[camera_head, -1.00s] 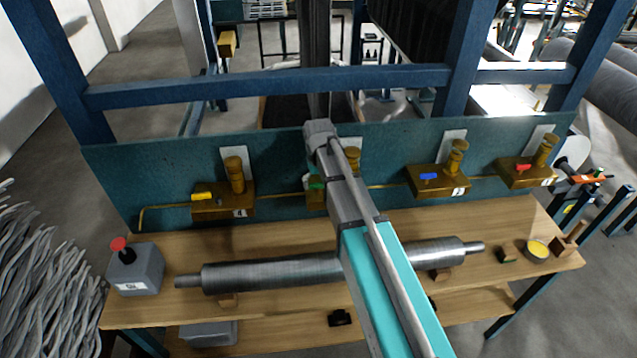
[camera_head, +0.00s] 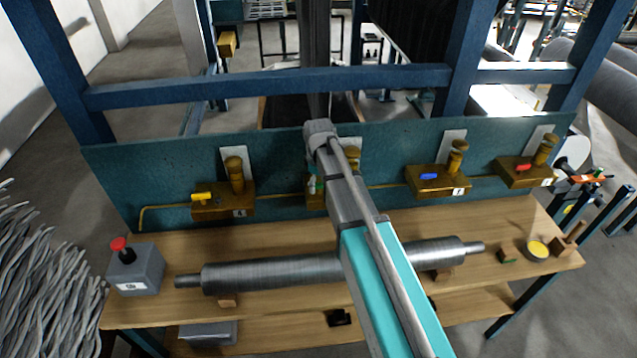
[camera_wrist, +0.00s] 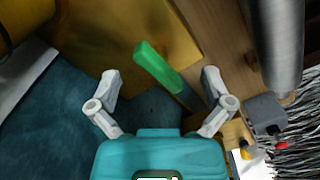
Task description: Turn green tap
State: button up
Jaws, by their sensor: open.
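The green tap handle (camera_wrist: 156,64) shows in the wrist view, lying at a slant between the two grey fingers of my gripper (camera_wrist: 160,76). The fingers are spread wide, with visible space on both sides of the handle. The brass valve body (camera_wrist: 125,25) is behind the handle. In the head view only a small part of the green handle (camera_head: 311,171) shows left of my arm. My arm hides most of that valve.
Valves with yellow (camera_head: 203,196), blue (camera_head: 429,176) and red (camera_head: 523,167) handles flank it on the teal panel (camera_head: 285,160). A steel roller (camera_head: 290,272) lies on the wooden bench (camera_head: 270,245) below. A grey box with a red button (camera_head: 136,270) stands at the left.

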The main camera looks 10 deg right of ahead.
jog(key=n, duration=0.5)
jog(key=shift+n, duration=0.4)
notch_tip(320, 180, up, 14)
jog(key=p, duration=1.4)
jog(key=s+d+f+m+b, duration=0.4)
jog(key=s+f+m+b, duration=0.4)
jog(key=s+f+b, duration=0.1)
jog(key=s+d+f+m+b, duration=0.4)
jog(key=s+f+m+b, duration=0.5)
jog(key=s+f+b, duration=0.1)
jog(key=shift+d+f, duration=0.15)
jog(key=shift+d, duration=0.15)
jog(key=shift+s, duration=0.1)
dwell(1.4)
